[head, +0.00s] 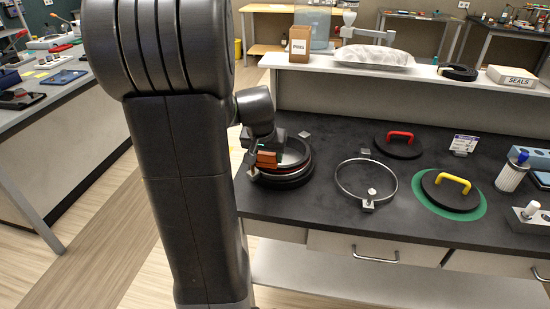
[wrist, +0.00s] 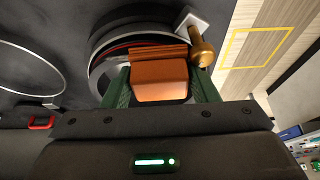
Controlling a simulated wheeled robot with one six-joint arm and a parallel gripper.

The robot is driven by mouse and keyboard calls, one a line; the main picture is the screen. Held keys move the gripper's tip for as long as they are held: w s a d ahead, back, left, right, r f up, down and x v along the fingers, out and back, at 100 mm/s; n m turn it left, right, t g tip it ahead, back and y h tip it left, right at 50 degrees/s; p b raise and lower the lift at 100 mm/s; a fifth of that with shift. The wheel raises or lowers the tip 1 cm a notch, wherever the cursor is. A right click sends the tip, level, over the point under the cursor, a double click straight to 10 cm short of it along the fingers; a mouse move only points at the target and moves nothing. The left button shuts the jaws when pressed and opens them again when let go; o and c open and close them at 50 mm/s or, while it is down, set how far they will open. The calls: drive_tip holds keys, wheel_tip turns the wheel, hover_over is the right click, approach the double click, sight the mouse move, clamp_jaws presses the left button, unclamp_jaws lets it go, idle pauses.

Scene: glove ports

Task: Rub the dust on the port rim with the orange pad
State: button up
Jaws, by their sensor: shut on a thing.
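The orange pad (wrist: 160,80) is held between the green fingers of my gripper (wrist: 161,72) in the wrist view. In the head view the orange pad (head: 266,159) shows at the near left part of the round black port (head: 296,178). The port rim (wrist: 108,45) curves behind and left of the pad in the wrist view, with a red band inside it. The pad's far edge overlaps the rim there; I cannot tell whether they touch. A brass knob (wrist: 203,52) stands just right of the pad. I cannot make out dust on the rim.
A loose metal ring clamp (head: 338,183) lies right of the port. Beyond are a black cover with a red handle (head: 400,136) and one with a yellow handle (head: 452,178) on a green ring. A filter cartridge (head: 512,173) stands farther right. My arm hides the bench's left end.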

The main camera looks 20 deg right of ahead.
drive_tip(key=shift+w+a+f, duration=0.1)
drive_tip(key=shift+a+f, duration=0.25)
drive_tip(key=shift+a, duration=0.2)
drive_tip(key=shift+o, duration=0.2)
drive_tip(key=shift+d+r, duration=0.1)
drive_tip(key=shift+d, duration=0.05)
drive_tip(key=shift+s+d+r, duration=0.15)
drive_tip(key=shift+s+d, duration=0.75)
drive_tip(key=shift+s, duration=0.1)
drive_tip(key=shift+c, duration=0.2)
drive_tip(key=shift+s+d+p, duration=0.15)
drive_tip(key=shift+s+d, duration=0.25)
drive_tip(key=shift+d, duration=0.35)
drive_tip(key=shift+s+d+p, duration=0.2)
drive_tip(key=shift+s+d, duration=0.15)
drive_tip(key=shift+d, duration=0.45)
drive_tip(key=shift+s+d+p, duration=0.15)
drive_tip(key=shift+s+d, duration=0.25)
drive_tip(key=shift+d, duration=0.35)
drive_tip(key=shift+r, duration=0.15)
drive_tip(key=shift+r+p, duration=2.15)
drive_tip(key=shift+r, duration=0.8)
